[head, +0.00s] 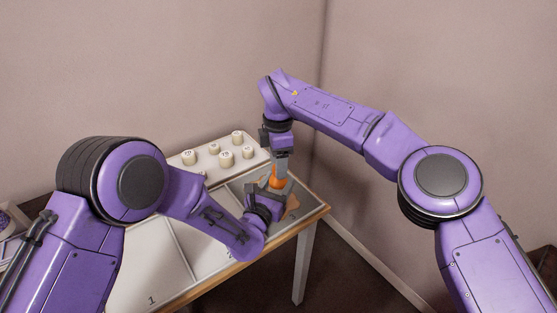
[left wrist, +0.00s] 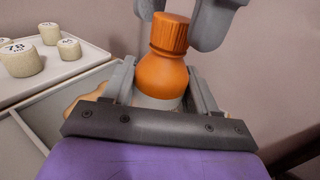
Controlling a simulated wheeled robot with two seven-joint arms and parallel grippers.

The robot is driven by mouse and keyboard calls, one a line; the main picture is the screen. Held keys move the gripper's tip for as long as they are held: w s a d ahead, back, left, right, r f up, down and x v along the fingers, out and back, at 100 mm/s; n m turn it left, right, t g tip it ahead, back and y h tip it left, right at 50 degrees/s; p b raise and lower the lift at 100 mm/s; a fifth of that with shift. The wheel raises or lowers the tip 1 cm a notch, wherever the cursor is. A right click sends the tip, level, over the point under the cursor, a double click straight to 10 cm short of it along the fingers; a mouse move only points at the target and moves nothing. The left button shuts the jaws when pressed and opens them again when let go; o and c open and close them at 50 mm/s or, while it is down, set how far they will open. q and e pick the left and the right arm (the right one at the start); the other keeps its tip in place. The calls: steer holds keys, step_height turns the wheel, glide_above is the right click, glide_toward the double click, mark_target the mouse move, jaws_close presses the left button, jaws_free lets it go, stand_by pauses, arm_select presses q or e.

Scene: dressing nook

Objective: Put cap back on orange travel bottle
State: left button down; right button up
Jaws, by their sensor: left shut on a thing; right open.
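The orange travel bottle (head: 277,179) stands upright over the grey area at the table's right end. In the left wrist view its rounded orange body (left wrist: 162,76) carries a ribbed orange cap (left wrist: 169,33) on top. The cap looks slightly tilted; whether it is fully seated, I cannot tell. My left gripper (head: 272,194) is shut on the bottle low down, its fingers on either side. My right gripper (head: 281,165) is above the bottle, pointing down. It is open, with its grey fingers (left wrist: 178,25) either side of the cap. The bottle's base is hidden.
A white tray (head: 208,177) with several cream numbered caps (head: 225,157) stands at the back of the table. Numbered white panels (head: 150,280) cover the table's left part. A tan patch (head: 293,203) lies beside the bottle. Walls stand close behind and to the right.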

steer(key=shift+r, duration=2)
steer(key=shift+c, duration=0.3)
steer(key=shift+a+r, duration=0.2)
steer(key=shift+r, duration=0.15)
steer(key=shift+w+r+n, duration=0.1)
steer(key=shift+r+n, duration=0.2)
steer(key=shift+n, duration=0.3)
steer(key=n, duration=0.2)
steer(key=r+n, duration=0.1)
steer(key=n, duration=0.1)
steer(key=shift+n, duration=0.4)
steer(key=n, duration=0.6)
steer(key=shift+d+r, duration=0.1)
steer(key=shift+r, duration=0.25)
steer(key=n, duration=0.5)
steer(key=shift+r, duration=0.2)
steer(key=n, duration=0.5)
